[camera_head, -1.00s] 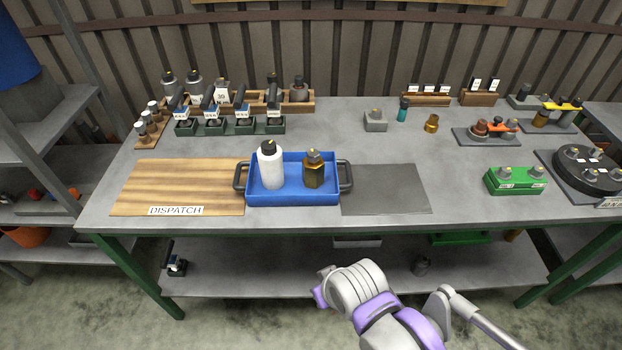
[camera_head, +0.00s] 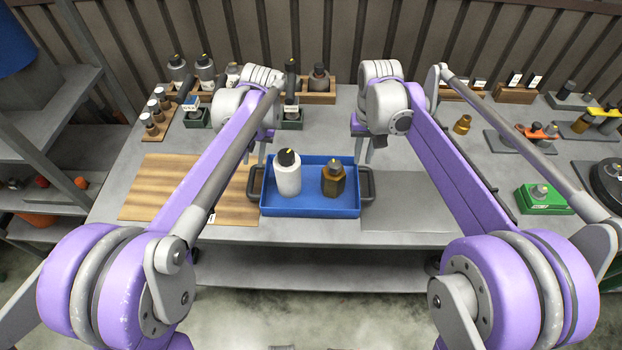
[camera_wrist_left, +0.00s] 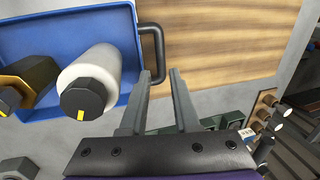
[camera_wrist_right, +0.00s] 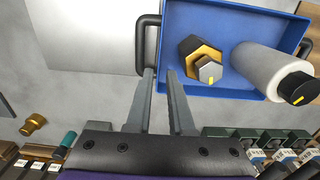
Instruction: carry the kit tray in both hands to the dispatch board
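The blue kit tray (camera_head: 312,204) stands on the bench and holds a white bottle (camera_head: 288,175) and an amber bottle (camera_head: 333,180), both upright. It has a dark handle at each end. The dispatch board (camera_head: 150,195) is a wooden panel left of the tray, partly hidden by my left arm. My left gripper (camera_wrist_left: 160,75) is open above the tray's left handle (camera_wrist_left: 153,50), which lies close to its fingertips. My right gripper (camera_wrist_right: 159,72) is open, with the tray's right handle (camera_wrist_right: 147,45) just beyond its fingertips. No contact is clear at either handle.
A grey mat (camera_head: 405,200) lies right of the tray. Racks of bottles and dispensers line the back of the bench. A green block (camera_head: 543,198) and a dark round fixture (camera_head: 608,180) stand at the right. A small brass part (camera_head: 463,124) is behind the mat.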

